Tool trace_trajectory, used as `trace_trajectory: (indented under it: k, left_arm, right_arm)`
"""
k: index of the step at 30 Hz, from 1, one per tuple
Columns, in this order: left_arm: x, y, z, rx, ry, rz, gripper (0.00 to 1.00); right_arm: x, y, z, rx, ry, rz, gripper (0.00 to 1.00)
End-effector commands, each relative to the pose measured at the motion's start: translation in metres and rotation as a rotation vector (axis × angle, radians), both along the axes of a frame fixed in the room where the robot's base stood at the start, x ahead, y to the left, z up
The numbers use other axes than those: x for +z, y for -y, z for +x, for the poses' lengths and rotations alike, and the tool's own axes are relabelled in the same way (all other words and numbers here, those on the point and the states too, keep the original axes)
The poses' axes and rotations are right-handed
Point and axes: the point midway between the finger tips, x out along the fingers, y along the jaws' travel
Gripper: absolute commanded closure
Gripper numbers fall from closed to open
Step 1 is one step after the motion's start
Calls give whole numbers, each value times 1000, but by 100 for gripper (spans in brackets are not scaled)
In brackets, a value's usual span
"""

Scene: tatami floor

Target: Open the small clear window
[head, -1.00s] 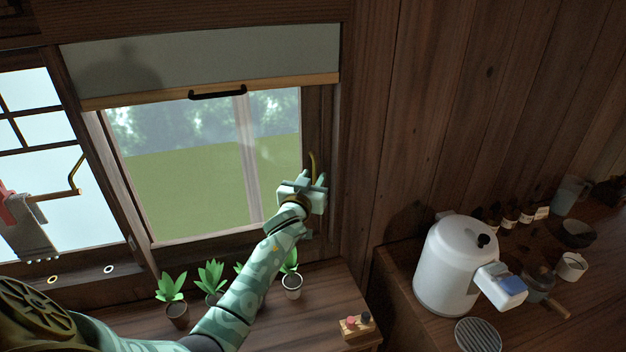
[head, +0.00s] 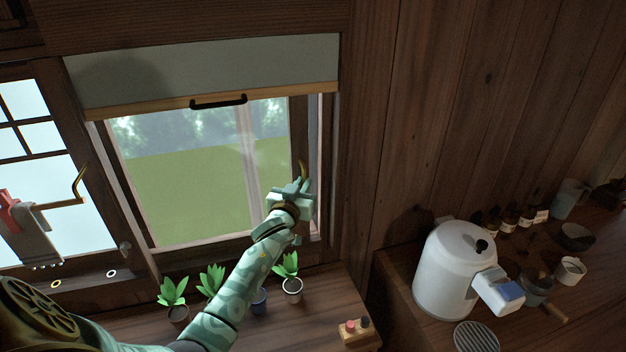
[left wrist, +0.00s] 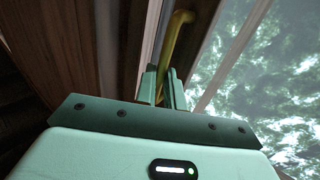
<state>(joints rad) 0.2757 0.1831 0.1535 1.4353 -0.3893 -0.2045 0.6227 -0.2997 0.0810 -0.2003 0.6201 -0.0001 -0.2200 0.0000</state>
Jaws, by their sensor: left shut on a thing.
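The small clear window (head: 185,185) has a dark wooden frame and shows green ground and trees through its glass. A brass handle (head: 303,170) stands on its right stile. My left gripper (head: 297,187) is at that stile, shut on the brass handle. In the left wrist view the handle (left wrist: 177,45) rises from between the two fingers (left wrist: 162,88), with the glass to its right. A narrow light gap (head: 314,140) runs between the window's right edge and the outer frame. My right gripper is not in view.
A grey blind (head: 200,75) with a black pull covers the window's top. A white cooker (head: 450,270) and jars stand at right. A cloth (head: 30,232) hangs at left.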

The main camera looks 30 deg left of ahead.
Motion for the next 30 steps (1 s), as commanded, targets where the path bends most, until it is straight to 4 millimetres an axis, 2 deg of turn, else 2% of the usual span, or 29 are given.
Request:
trace_trajectory:
  k: [1, 3, 12, 21, 30]
  left_arm:
    - [3, -11, -11, 6, -11, 4, 100]
    - [3, -24, -27, 7, -13, 4, 100]
    - [3, -92, -108, 6, -14, 5, 100]
    - [1, -153, -179, 4, -11, 4, 100]
    - [0, -187, -219, 3, -7, 1, 100]
  right_arm:
    - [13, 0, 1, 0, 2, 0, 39]
    - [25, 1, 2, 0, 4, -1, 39]
    - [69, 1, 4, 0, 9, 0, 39]
    - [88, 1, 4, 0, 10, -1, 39]
    - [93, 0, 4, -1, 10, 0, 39]
